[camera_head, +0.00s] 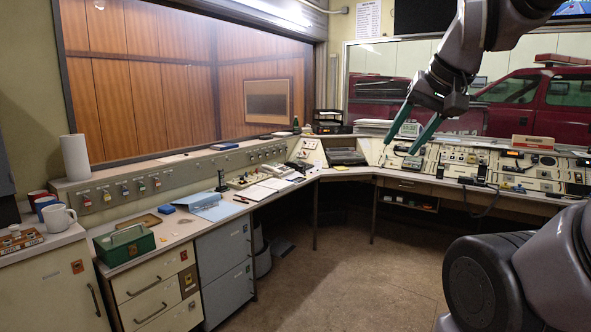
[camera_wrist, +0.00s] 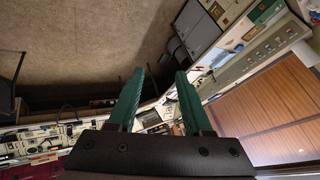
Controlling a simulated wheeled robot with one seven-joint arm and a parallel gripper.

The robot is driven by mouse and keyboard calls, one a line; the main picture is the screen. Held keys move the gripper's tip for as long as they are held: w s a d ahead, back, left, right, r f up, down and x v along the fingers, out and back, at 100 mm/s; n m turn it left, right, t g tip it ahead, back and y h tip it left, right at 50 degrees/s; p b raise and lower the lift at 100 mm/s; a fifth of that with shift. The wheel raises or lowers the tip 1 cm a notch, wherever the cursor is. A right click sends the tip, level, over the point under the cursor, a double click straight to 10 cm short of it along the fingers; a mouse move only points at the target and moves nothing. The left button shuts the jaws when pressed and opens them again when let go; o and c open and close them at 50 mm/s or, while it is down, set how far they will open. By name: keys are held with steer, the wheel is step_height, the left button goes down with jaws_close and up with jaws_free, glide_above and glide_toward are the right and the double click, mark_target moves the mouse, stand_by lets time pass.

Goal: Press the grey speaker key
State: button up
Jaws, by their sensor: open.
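My gripper (camera_head: 416,127) has two green fingers spread apart with nothing between them. In the head view it hangs in the air in front of the right-hand console panel (camera_head: 460,156). In the wrist view the open fingers (camera_wrist: 160,98) point toward the floor and the angled counter corner. I cannot pick out the grey speaker key for certain in either view; the keys on the console are too small to tell apart.
A sloped panel (camera_head: 150,185) with coloured switches runs under the window. The floor (camera_head: 335,265) in the middle is clear.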

jaws_close()
stand_by(1.7)
